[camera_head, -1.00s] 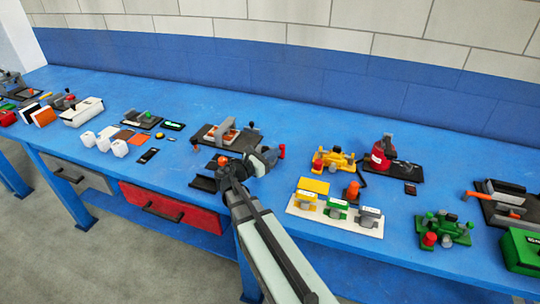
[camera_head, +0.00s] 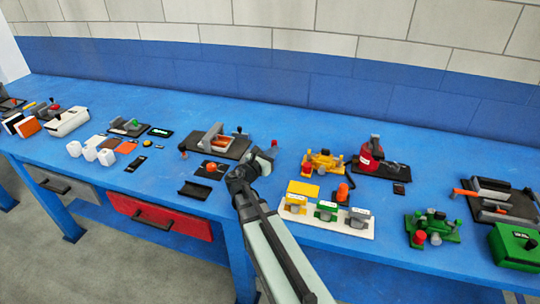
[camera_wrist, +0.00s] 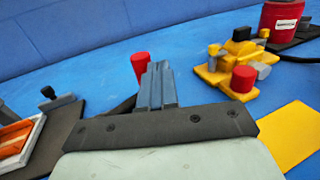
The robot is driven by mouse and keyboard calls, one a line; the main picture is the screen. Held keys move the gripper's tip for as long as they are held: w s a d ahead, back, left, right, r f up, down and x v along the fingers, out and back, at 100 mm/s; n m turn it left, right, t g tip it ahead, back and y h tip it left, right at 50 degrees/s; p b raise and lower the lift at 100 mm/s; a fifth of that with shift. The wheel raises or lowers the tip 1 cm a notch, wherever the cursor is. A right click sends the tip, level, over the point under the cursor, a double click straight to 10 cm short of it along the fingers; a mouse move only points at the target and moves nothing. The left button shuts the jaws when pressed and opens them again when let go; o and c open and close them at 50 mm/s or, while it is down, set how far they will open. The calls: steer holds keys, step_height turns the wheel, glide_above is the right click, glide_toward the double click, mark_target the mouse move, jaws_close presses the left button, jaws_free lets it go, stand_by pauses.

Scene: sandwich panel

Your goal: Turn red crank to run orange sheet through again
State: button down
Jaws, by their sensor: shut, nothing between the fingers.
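My gripper (camera_head: 268,158) is shut and empty beside the right end of a black-based press (camera_head: 236,150). In the wrist view its blue-grey fingers (camera_wrist: 158,85) are together. A red knob (camera_wrist: 139,65), which looks like the crank's handle, stands just behind and left of the fingertips; it also shows in the head view (camera_head: 274,143). A dark bar beside the fingers may be the crank arm; the fingers hide part of it. I cannot tell if the fingers touch the knob. Orange pieces (camera_wrist: 14,136) lie in the press's pale-rimmed tray. A flat orange sheet (camera_head: 127,147) lies further left.
A black knob (camera_wrist: 48,92) stands at the press's edge. A yellow device (camera_head: 322,161) and a red canister (camera_head: 370,154) stand to the right. A white board (camera_head: 300,212) with blocks lies in front right. Blue table is clear behind the press.

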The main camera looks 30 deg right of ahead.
mark_target(274, 144)
steer(key=shift+w+d, duration=0.55)
steer(key=shift+d, duration=0.1)
steer(key=n+t, duration=0.1)
steer(key=t+y, duration=0.1)
steer(key=shift+w+d+n+t, duration=0.3)
steer(key=shift+w+d+n, duration=0.05)
steer(key=shift+w+n, duration=0.05)
steer(key=shift+w+d+n+t+y, duration=0.2)
steer(key=shift+w+n+t+y, duration=0.3)
steer(key=shift+n+t+y, duration=0.3)
steer(key=shift+w+d+n+t+y, duration=0.15)
steer(key=shift+w+n+t+y, duration=0.4)
steer(key=shift+t+y, duration=0.3)
steer(key=shift+w+d, duration=0.15)
steer(key=shift+w, duration=1.65)
